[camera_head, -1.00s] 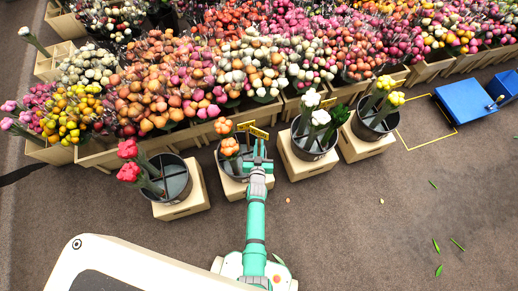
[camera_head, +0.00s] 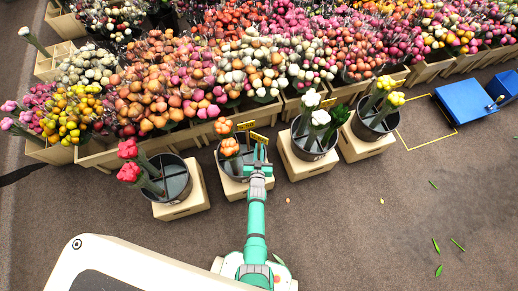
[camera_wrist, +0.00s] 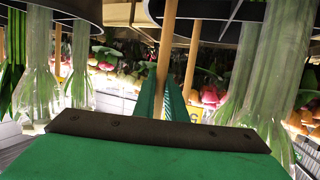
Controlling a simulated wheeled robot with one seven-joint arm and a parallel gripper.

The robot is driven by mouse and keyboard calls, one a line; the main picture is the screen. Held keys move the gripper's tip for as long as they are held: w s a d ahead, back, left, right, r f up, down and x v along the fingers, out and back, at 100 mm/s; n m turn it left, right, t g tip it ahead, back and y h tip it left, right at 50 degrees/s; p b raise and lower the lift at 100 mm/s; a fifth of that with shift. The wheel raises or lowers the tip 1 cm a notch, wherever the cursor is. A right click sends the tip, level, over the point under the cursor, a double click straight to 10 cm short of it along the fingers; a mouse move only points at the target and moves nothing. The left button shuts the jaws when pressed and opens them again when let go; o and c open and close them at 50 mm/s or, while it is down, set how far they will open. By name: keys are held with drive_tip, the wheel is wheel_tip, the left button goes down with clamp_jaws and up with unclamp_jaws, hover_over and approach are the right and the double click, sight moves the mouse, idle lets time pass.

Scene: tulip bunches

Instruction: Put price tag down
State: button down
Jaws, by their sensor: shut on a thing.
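A yellow price tag (camera_head: 259,137) shows just beyond the fingertips of my gripper (camera_head: 261,150), over the right rim of the second black bucket from the left (camera_head: 234,163). In the wrist view, a thin wooden stick (camera_wrist: 167,45) runs down between the green fingers of my gripper (camera_wrist: 160,95), which are shut on it. A second wooden stick (camera_wrist: 191,62) stands behind them, and part of a yellow tag (camera_wrist: 196,114) shows beside the right finger. Another yellow tag (camera_head: 246,126) is at the back of the same bucket. Whether the held stick touches anything is hidden.
The bucket holds orange tulips (camera_head: 229,147) and stands on a wooden crate (camera_head: 232,188). A bucket with white tulips (camera_head: 319,117) is to the right, one with pink-red tulips (camera_head: 129,172) to the left. Packed flower crates fill the back.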

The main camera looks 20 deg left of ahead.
drive_tip(key=shift+f, duration=0.35)
drive_tip(key=c, duration=1.8)
unclamp_jaws()
drive_tip(key=shift+r, duration=0.1)
drive_tip(key=shift+s+r, duration=0.15)
drive_tip(key=shift+r, duration=0.45)
drive_tip(key=w+d+r+v, duration=0.1)
drive_tip(key=v, duration=1.1)
drive_tip(key=d+r+v, duration=0.2)
drive_tip(key=v, duration=1)
drive_tip(key=s+d+r+m+h, duration=0.1)
drive_tip(key=s+d+r, duration=0.1)
drive_tip(key=s+r, duration=0.3)
drive_tip(key=s+d+r+h, duration=0.1)
drive_tip(key=s+r, duration=0.4)
drive_tip(key=r, duration=0.8)
drive_tip(key=s+d+r+m+t+h, duration=0.1)
drive_tip(key=s+d+r, duration=0.2)
drive_tip(key=r, duration=0.6)
drive_tip(key=shift+s+m, duration=0.3)
drive_tip(key=shift+s, duration=0.8)
drive_tip(key=shift+d+r, duration=0.1)
drive_tip(key=shift+d, duration=0.05)
